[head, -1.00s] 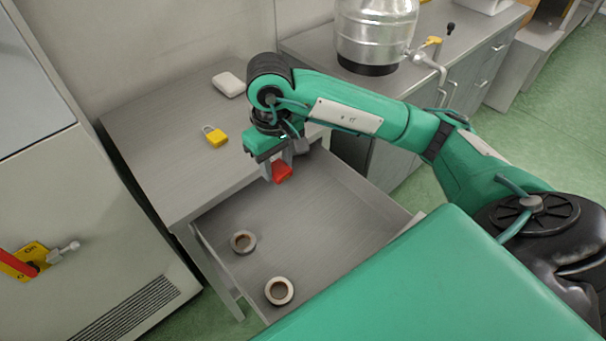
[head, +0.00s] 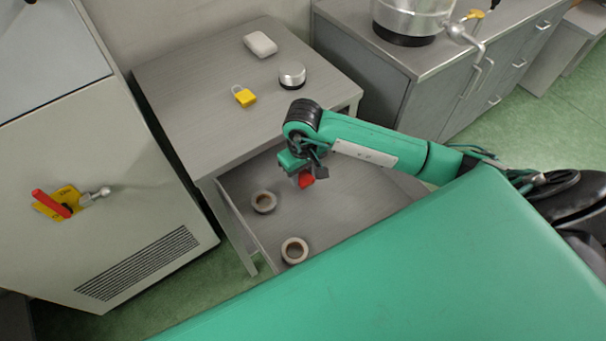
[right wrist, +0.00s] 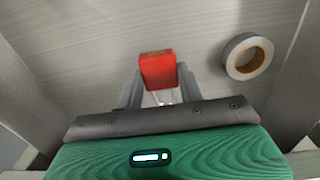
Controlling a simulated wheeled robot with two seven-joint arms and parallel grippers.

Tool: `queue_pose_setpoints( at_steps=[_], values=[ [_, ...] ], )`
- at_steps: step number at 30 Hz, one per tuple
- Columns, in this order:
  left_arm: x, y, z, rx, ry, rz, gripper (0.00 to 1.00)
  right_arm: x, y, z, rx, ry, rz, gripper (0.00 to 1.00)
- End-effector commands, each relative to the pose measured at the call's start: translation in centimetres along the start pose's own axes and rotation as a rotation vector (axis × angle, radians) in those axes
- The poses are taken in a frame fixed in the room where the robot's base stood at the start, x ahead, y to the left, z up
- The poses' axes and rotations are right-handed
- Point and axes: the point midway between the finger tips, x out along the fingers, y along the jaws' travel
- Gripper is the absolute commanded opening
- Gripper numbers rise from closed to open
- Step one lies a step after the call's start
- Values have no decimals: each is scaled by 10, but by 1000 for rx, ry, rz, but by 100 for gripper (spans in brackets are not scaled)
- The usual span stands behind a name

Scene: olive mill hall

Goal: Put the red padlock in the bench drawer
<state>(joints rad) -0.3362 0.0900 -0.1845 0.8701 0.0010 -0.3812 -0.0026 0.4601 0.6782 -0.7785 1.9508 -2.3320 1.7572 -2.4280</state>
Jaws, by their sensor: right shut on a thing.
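The red padlock (head: 306,180) is held in my right gripper (head: 300,174), which is shut on it over the open bench drawer (head: 345,206). In the right wrist view the padlock (right wrist: 158,70) sits between the two fingers (right wrist: 157,95), its red body pointing away from the gripper and its shackle on the gripper side. The drawer floor lies behind it; I cannot tell how far below it is. The drawer is pulled out from the grey bench (head: 190,110). My left gripper is not in view.
Two tape rolls lie in the drawer, one farther back (head: 263,202) and one nearer the front (head: 294,250). On the bench top are a yellow padlock (head: 244,96), a round silver-and-black tin (head: 292,75) and a white item (head: 260,44). A cabinet with a red-handled switch (head: 52,204) stands at left.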

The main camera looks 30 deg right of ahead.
Motion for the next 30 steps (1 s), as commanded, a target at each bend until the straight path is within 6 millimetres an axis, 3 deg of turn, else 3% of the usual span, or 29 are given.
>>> queue_pose_setpoints(
  at_steps=[4, 15, 16, 19, 30],
  values=[
    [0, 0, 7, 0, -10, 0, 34, 17, 0, 1, 1, -3, -1, 12],
    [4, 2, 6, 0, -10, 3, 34, 21, 0, 0, 0, 0, 0, 12],
    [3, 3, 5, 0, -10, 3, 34, 21, 0, 0, 0, 0, 0, 40],
    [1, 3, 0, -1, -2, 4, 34, 20, 0, 0, 0, 0, 0, 59],
    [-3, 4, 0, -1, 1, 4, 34, 17, 0, 1, 0, -1, -1, 59]
  ],
)
